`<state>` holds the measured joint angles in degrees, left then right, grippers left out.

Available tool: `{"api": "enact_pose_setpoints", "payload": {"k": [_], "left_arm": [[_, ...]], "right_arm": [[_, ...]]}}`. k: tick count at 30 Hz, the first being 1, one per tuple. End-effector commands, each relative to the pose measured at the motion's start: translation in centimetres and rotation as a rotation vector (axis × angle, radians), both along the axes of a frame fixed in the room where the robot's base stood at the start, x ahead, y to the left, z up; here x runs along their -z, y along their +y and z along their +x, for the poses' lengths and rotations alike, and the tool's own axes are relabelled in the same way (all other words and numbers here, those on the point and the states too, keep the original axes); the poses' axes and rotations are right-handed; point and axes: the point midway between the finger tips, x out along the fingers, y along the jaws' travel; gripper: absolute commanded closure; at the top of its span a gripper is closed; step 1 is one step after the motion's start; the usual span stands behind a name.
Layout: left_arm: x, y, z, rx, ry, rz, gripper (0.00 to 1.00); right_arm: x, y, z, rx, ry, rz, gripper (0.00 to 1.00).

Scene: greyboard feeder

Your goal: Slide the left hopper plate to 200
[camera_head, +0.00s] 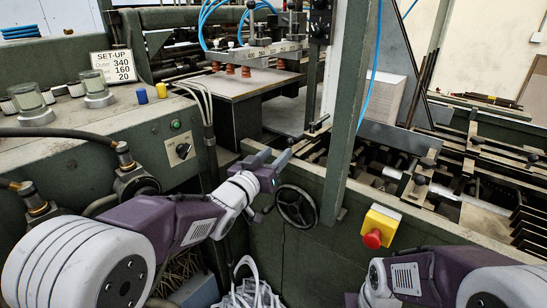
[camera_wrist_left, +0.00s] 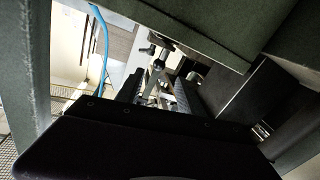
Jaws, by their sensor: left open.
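A metal bar with printed scale numbers (camera_head: 262,52) runs across the feeder in the head view, with dark knobs and clamps above it and reddish suckers below. I cannot tell for sure which part is the left hopper plate, and the 200 mark is not readable. My left gripper (camera_head: 277,159) is open and empty, in front of the feeder's lower frame, just above the black handwheel. It is well below and nearer than the scale bar, apart from it. In the left wrist view, dark gripper parts fill the foreground, with blurred metal rods and knobs (camera_wrist_left: 165,52) beyond. My right gripper is out of view.
A green post (camera_head: 352,100) stands right of my left gripper. The handwheel (camera_head: 296,206) and red stop button (camera_head: 372,238) are on the front panel. A set-up card (camera_head: 114,66) stands on the left console. Blue hoses hang above the feeder.

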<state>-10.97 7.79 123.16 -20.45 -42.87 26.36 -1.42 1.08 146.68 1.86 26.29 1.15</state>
Motion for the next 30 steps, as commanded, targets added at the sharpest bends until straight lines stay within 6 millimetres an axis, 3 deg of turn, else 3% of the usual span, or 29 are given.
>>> {"api": "enact_pose_setpoints", "payload": {"k": [4,12,14,17,20,24,30], "left_arm": [[0.0,0.6,-1.1,0.000,0.000,0.000,0.55],[0.1,0.6,-1.2,-0.002,0.003,0.000,0.55],[1.0,1.5,-1.2,-0.025,0.031,0.009,0.55],[5.3,5.0,-1.6,-0.125,0.174,0.056,0.55],[11.3,8.7,-3.6,-0.222,0.383,0.131,0.55],[18.0,11.9,-8.0,-0.295,0.647,0.220,0.55],[24.5,14.2,-15.4,-0.317,0.973,0.317,0.55]], "right_arm": [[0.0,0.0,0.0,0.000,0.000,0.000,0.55],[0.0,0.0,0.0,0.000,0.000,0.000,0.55],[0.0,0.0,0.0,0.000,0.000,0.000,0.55],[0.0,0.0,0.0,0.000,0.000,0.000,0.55],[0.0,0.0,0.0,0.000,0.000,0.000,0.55],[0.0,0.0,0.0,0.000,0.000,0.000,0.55],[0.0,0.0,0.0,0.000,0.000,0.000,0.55]]}}
